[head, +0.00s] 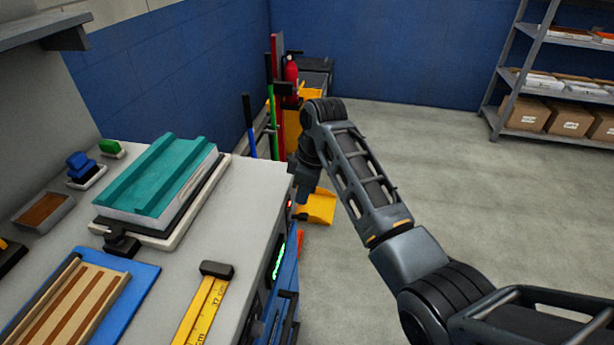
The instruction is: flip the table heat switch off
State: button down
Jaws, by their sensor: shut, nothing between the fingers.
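The work table (235,215) has a control panel on its front side, seen at a steep angle. A green lit display (279,262) and a small red light (289,204) show on that panel. I cannot make out the heat switch itself or its position from this angle. My gripper (302,208) points down just off the table's far front corner, close to the panel by the red light. It looks shut and empty, with its fingertips small and dark. I cannot tell whether it touches the panel.
On the table are a teal-topped sandwich panel (158,178), a yellow ruler (201,312), a striped piece on a blue sheet (143,284) and small trays. Behind my arm stand cleaning tools, a red extinguisher (291,70) and a yellow dustpan (318,208). The right floor is clear up to the shelves (505,75).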

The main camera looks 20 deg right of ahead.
aim_at(304, 215)
jog(key=shift+s+d+f, duration=0.15)
jog(key=shift+f, duration=0.95)
jog(key=shift+s+d+f, duration=0.1)
jog(key=shift+d+f, duration=0.05)
jog(key=shift+f, duration=0.9)
